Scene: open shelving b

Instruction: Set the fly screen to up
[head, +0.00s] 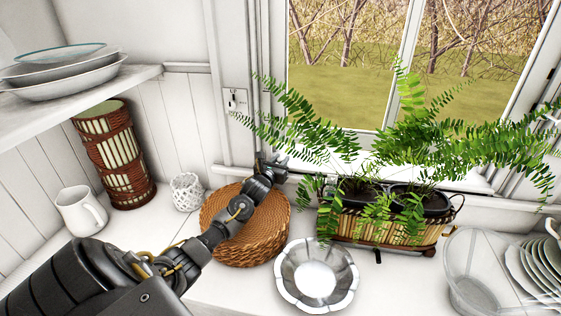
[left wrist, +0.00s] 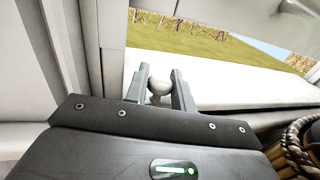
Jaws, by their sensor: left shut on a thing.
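My left gripper (head: 277,163) reaches over the round wicker basket to the lower left corner of the window. In the head view my gripper hides the knob. My right gripper is in neither view.
A wicker basket (head: 222,222) lies under my left arm. A planter (head: 375,228) with spreading ferns stands close right of my gripper. A metal bowl (head: 316,276), white mug (head: 82,211), woven lantern (head: 115,158) and stacked plates (head: 535,265) crowd the counter. A shelf (head: 85,88) juts out upper left.

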